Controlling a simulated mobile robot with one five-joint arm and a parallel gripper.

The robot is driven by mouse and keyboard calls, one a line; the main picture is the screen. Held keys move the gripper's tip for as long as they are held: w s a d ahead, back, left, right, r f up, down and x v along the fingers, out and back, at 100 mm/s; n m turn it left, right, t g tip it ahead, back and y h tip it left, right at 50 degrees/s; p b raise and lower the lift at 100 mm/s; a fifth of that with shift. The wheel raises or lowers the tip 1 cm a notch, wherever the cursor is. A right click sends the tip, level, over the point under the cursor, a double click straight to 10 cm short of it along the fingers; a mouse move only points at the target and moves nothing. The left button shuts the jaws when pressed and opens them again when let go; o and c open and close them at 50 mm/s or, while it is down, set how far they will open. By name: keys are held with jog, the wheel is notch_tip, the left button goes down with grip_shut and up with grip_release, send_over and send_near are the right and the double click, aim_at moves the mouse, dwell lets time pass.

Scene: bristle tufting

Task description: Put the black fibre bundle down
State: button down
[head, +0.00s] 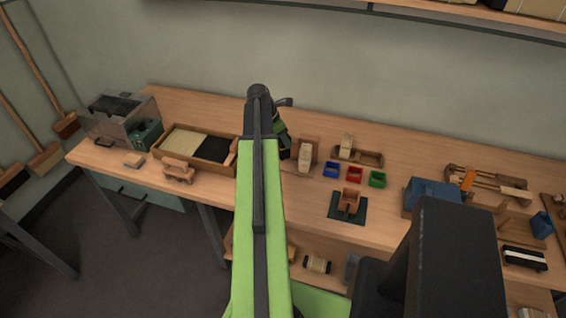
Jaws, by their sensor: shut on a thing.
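My arm reaches up the middle of the head view, and my gripper (283,140) hangs from its far end over the worktop. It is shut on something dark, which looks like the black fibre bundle. The dark fingers and the dark bundle blend together, so its outline is unclear. The arm hides the worktop just left of the gripper. To the left, a wooden tray (158,154) has a cream fibre section (185,140) and a black fibre section (214,149). The gripper is to the right of this tray.
A wooden block piece (305,157) stands close right of the gripper. Small blue (331,170), red (354,175) and green (377,179) bins follow. A wooden fixture (348,201) sits on a dark green mat (334,213). A grey machine (112,118) stands far left.

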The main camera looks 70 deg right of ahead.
aim_at(284, 153)
notch_tip(284, 153, down, 8)
jog(key=b, duration=0.6)
jog(key=shift+r, duration=0.25)
jog(key=shift+f, duration=0.2)
jog(key=c, duration=0.8)
grip_release()
jog(key=shift+r, duration=0.1)
